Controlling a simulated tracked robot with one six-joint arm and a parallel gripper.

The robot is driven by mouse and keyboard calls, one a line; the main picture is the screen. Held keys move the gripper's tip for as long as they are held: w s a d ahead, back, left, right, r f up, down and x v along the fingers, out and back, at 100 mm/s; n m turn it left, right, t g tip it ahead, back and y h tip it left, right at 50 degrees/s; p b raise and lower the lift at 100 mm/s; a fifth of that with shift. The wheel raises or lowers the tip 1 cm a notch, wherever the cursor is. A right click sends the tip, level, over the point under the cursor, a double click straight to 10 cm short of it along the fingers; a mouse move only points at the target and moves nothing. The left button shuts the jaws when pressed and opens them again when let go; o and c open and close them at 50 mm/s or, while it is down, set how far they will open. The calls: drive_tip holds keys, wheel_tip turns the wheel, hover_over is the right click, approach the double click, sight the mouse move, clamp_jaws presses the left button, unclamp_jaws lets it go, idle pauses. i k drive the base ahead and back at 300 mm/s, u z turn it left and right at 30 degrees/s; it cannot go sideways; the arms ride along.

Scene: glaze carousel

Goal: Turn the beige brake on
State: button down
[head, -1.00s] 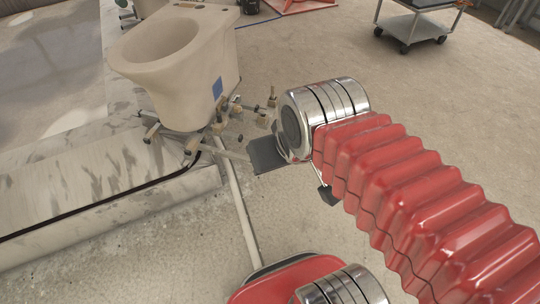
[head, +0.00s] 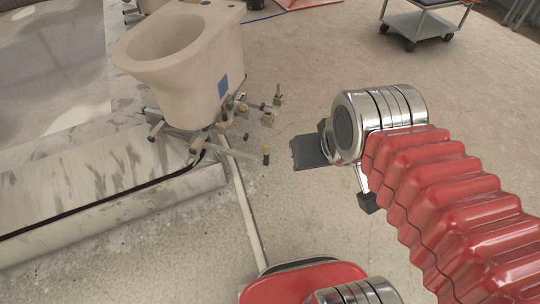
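Several small levers and pegs with beige or tan knobs stick out from the base under a beige toilet bowl (head: 190,60). One upright beige peg (head: 277,93) stands at the right of the cluster.
A pale pipe (head: 243,208) runs along the floor from the base toward me. A marbled ledge (head: 80,180) lies at the left. A grey wheeled cart (head: 420,25) stands at the back right. The concrete floor between is clear.

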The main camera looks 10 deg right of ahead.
sight(266, 146)
drive_tip(key=i, duration=1)
drive_tip(key=u, duration=1.4)
drive_tip(key=k, duration=0.35)
drive_tip(key=u, duration=0.1)
